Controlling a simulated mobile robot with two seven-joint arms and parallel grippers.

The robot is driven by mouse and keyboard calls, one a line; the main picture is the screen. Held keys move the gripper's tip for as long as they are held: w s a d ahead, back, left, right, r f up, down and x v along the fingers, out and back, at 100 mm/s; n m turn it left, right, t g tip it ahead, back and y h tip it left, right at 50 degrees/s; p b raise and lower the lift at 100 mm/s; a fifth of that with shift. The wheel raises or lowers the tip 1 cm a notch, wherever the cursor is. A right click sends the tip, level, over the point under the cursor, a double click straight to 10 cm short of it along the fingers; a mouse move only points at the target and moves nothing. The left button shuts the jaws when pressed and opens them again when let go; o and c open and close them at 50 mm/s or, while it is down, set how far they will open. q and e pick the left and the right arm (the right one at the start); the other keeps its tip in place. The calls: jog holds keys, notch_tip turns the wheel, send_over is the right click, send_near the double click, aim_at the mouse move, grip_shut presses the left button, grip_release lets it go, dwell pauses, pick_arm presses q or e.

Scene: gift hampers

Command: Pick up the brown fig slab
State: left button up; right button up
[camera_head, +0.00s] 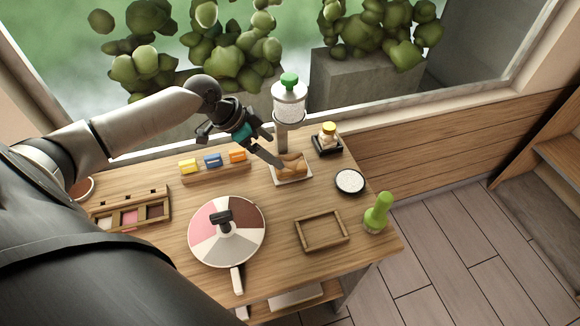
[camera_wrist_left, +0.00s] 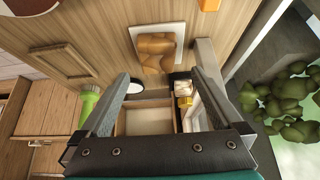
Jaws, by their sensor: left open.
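A wooden tray with compartments (camera_head: 98,218) lies at the table's left. It holds a pale slab (camera_head: 107,222), a pink slab (camera_head: 130,217) and a dark brown piece (camera_head: 155,210), which looks like the fig slab, in its right compartment. My left gripper (camera_head: 273,149) is open and empty, far to the right of this tray and over the back of the table near a white plate of golden-brown pieces. In the left wrist view its two fingers (camera_wrist_left: 160,78) stand wide apart with nothing between them. The brown slab cannot be made out there. My right gripper is not seen.
A white plate (camera_head: 293,181) with golden-brown pieces (camera_head: 292,166) is under the gripper.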

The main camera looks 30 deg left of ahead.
aim_at(286, 164)
pick_arm(q)
jog(key=x, duration=0.4)
jog(key=b+x, duration=0.1)
jog(key=x, duration=0.2)
jog(key=shift+s+f, duration=0.2)
jog(key=shift+s, duration=0.05)
jog(key=shift+c, duration=0.2)
jog(key=c, duration=0.8)
